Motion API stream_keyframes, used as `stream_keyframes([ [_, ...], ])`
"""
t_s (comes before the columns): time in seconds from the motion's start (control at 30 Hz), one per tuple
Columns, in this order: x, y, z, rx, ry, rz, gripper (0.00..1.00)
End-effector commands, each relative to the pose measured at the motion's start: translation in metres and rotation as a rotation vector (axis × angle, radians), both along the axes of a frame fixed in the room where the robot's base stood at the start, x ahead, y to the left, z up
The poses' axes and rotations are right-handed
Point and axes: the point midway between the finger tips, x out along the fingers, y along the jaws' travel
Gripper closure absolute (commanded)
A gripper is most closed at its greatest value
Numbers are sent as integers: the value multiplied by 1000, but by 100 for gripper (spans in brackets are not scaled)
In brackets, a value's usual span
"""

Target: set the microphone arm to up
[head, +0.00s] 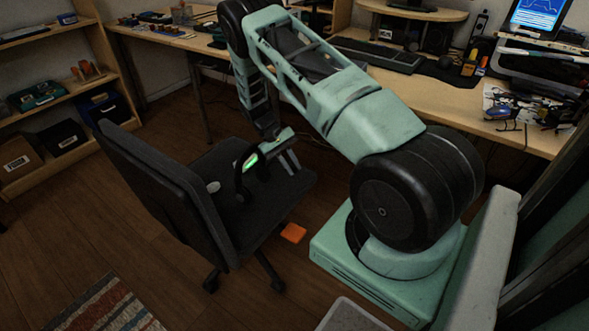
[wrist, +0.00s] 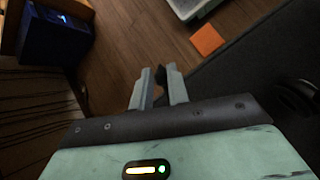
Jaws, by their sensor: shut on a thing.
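My gripper (head: 289,161) is low over the right side of the dark office chair's seat, below the desk edge in the head view. In the wrist view its two grey fingers (wrist: 158,90) are close together with a small dark thing (wrist: 161,74) between their tips. I cannot tell what this thing is, and in the head view it does not stand out from the dark seat. I cannot pick out the microphone arm for sure in either view; my own arm covers part of the desk.
The office chair (head: 160,190) stands left of my base. An orange square (head: 293,233) lies on the floor, also in the wrist view (wrist: 207,39). The desk holds a keyboard (head: 380,54) and a drone (head: 512,108). Shelves (head: 55,97) stand at the left.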

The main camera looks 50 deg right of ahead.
Motion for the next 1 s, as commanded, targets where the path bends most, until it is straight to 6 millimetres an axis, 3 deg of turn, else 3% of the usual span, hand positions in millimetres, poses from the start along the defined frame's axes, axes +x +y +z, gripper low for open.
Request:
stream_keyframes([
  [0.57,3,1,4,-4,35,0,100],
  [0.6,3,1,4,-5,34,0,75],
  [0.67,3,1,4,-5,34,0,60],
  [1.0,5,1,6,-5,34,0,60],
])
